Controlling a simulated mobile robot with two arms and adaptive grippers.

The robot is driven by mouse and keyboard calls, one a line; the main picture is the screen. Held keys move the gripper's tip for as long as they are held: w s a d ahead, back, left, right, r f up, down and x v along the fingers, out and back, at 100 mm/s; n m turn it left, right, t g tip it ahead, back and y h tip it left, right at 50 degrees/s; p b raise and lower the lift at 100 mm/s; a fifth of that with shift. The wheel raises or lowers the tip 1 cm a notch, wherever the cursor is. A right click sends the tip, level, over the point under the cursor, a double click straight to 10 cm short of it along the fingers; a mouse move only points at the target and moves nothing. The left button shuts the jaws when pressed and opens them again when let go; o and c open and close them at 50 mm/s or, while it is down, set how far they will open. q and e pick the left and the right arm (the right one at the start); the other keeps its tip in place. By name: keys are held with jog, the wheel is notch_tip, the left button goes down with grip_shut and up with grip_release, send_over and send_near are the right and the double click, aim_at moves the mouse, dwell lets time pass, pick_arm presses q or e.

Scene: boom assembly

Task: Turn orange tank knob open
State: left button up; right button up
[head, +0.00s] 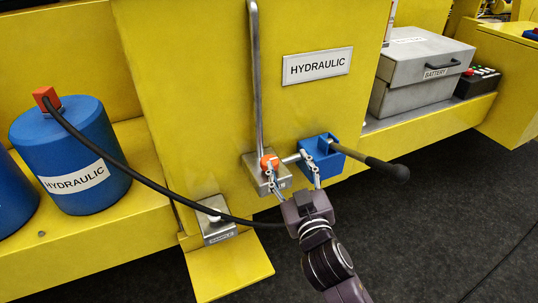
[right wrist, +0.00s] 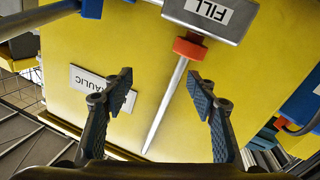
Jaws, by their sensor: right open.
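An orange knob (head: 268,162) sits on a grey metal block (head: 256,181) at the foot of a tall grey pipe (head: 256,80) on the yellow panel. In the right wrist view, the orange knob (right wrist: 190,47) shows beside a grey block labelled FILL (right wrist: 207,14), with the pipe running down from it. My right gripper (head: 291,167) is open and empty, with its left finger close to the knob in the head view. In the wrist view, its fingers (right wrist: 160,85) are spread either side of the pipe; contact cannot be told. My left gripper is not in view.
A blue box (head: 321,158) with a black-handled lever (head: 385,168) stands right of the knob. A blue HYDRAULIC tank (head: 75,150) with an orange cap (head: 46,96) feeds a black hose (head: 150,182) across the front. A grey battery box (head: 420,75) sits at right.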

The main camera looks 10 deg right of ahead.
jog(key=a+r+n+t+y, duration=0.3)
jog(key=a+r+n+y, duration=0.75)
jog(key=r, duration=0.55)
jog(key=s+a+n+g+y, duration=0.4)
jog(key=s+a+n+g, duration=0.1)
jog(key=a+n+g, duration=0.45)
jog(key=s+a+n+g+y, duration=0.5)
jog(key=a+n+g, duration=0.35)
jog(key=a, duration=0.25)
jog(key=m+h, duration=0.2)
jog(key=h, duration=2.1)
send_near(269, 158)
jog(key=f, duration=0.2)
jog(key=shift+t, duration=0.3)
jog(key=p+x, duration=0.1)
jog(key=x, duration=0.3)
jog(key=p+x, duration=0.1)
jog(key=x, duration=0.1)
jog(key=shift+s+d+p, duration=0.3)
jog(key=shift+w+f, duration=0.1)
jog(key=shift+f, duration=0.25)
